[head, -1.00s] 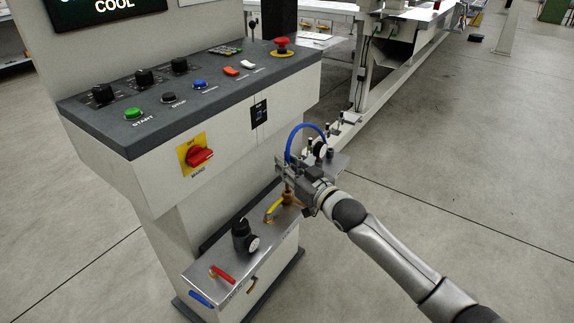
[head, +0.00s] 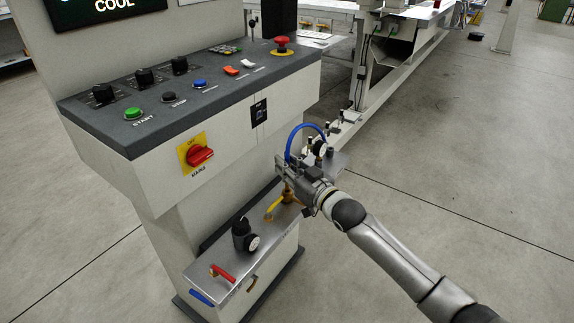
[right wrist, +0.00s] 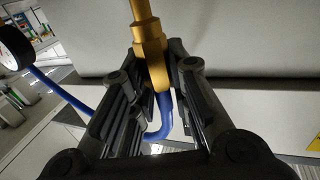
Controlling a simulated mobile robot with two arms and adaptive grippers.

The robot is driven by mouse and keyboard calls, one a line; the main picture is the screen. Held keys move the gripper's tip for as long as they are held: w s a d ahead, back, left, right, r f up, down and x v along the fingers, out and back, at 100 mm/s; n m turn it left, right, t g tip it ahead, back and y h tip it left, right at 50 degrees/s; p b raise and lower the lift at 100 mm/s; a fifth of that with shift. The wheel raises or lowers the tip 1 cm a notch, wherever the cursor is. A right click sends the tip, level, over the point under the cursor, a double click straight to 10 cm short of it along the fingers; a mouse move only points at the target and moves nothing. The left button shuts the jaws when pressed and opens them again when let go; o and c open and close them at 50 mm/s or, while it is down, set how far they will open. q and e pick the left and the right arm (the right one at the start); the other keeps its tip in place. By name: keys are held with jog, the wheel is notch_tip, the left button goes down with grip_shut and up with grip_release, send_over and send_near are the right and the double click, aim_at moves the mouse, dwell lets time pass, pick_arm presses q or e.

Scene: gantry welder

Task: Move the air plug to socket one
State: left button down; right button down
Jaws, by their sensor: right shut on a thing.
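My right gripper (head: 290,180) is beside the metal shelf (head: 225,262) low on the machine. In the right wrist view its fingers (right wrist: 158,58) are shut on the brass air plug (right wrist: 147,45). The blue hose (right wrist: 163,118) runs from the plug between the fingers, and it arches above the gripper in the head view (head: 297,130). Brass (head: 288,195) shows just under the gripper, by a yellow lever (head: 273,208). The gripper hides where the plug meets the fittings, so I cannot tell whether it sits in a socket. My left gripper is out of view.
A black regulator (head: 241,230) with a gauge and a red lever (head: 222,272) stand on the shelf left of my gripper. A gauge (head: 319,148) is right behind the gripper. The control panel (head: 195,90) overhangs the shelf. Open floor (head: 460,200) lies to the right.

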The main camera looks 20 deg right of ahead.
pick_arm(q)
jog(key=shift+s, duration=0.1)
pick_arm(e)
jog(key=shift+f, duration=0.6)
pick_arm(q)
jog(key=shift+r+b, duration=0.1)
jog(key=shift+b, duration=0.3)
pick_arm(e)
jog(key=shift+f, duration=0.3)
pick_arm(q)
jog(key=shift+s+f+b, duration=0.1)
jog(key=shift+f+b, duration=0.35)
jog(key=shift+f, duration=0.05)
pick_arm(e)
jog(key=shift+f, duration=0.85)
jog(key=c, duration=1.3)
grip_release()
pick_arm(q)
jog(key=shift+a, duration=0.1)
pick_arm(e)
jog(key=shift+s, duration=0.1)
